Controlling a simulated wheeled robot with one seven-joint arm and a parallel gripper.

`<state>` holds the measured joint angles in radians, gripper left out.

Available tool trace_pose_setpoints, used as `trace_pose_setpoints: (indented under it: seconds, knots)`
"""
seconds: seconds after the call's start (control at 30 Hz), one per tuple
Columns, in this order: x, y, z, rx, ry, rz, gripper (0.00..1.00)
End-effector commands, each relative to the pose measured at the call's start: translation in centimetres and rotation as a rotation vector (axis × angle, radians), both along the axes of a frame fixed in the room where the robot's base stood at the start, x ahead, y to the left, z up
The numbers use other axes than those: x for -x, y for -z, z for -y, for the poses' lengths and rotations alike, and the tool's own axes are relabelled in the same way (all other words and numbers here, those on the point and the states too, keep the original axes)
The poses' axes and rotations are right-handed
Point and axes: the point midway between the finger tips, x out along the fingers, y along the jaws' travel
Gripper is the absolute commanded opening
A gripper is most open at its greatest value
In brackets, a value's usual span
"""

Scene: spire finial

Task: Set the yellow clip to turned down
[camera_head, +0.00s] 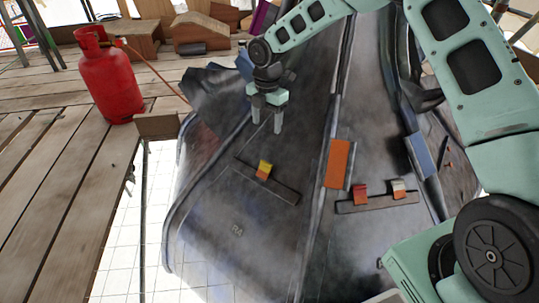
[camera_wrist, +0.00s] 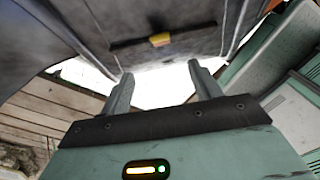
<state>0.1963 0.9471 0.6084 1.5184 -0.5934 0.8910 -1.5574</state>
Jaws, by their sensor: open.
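The yellow clip (camera_head: 265,167) is a small block with an orange lower part, sitting on a dark strip (camera_head: 270,184) on the grey metal sheet. In the wrist view the clip (camera_wrist: 160,40) shows beyond the fingertips, near the top middle. My gripper (camera_head: 267,116) is open and empty, pointing down, above and behind the clip in the head view and apart from it. In the wrist view its two fingers (camera_wrist: 158,79) are spread, with bright open space between them. Whether the clip is turned up or down is too small to tell.
An orange plate (camera_head: 338,163) lies right of the clip. Farther right, a red clip (camera_head: 360,194) and a whitish clip (camera_head: 398,188) sit on another strip. A red gas cylinder (camera_head: 108,77) stands on wooden planks (camera_head: 60,170) at left. A white gridded gap borders the sheet.

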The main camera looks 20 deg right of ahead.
Motion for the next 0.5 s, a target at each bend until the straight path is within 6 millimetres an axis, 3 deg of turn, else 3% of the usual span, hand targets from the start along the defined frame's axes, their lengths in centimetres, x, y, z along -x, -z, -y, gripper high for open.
trace_pose_setpoints:
  seconds: [0.23, 0.5]
  knots:
    - [0.8, 1.7, -0.8, 0.029, 0.001, 0.028, 0.63]
    - [0.8, 7.2, -0.8, 0.027, -0.001, 0.028, 0.63]
